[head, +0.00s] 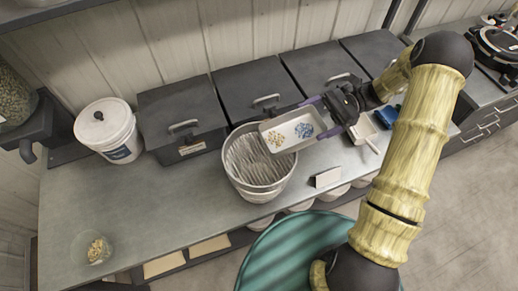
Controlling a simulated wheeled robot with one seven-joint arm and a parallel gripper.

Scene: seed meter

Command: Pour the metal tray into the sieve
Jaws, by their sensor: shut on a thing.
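The metal tray (273,148) is a shallow pale rectangle holding a small heap of yellowish seeds (276,139) at its left and blue and white pieces (303,131) at its right. My gripper (328,112) is shut on the tray's right end. The tray is over the right part of the sieve (250,160), a round metal vessel on the counter, and hides part of its opening. The tray looks close to level, and the seeds lie in it. I cannot tell whether the tray touches the sieve's rim.
Dark lidded bins (180,108) line the wall behind the sieve. A white bucket (107,132) stands at left, and a small clear cup (92,247) of seeds at front left. A white scoop (364,130) and small card (326,178) lie right. The left counter (150,200) is mostly clear.

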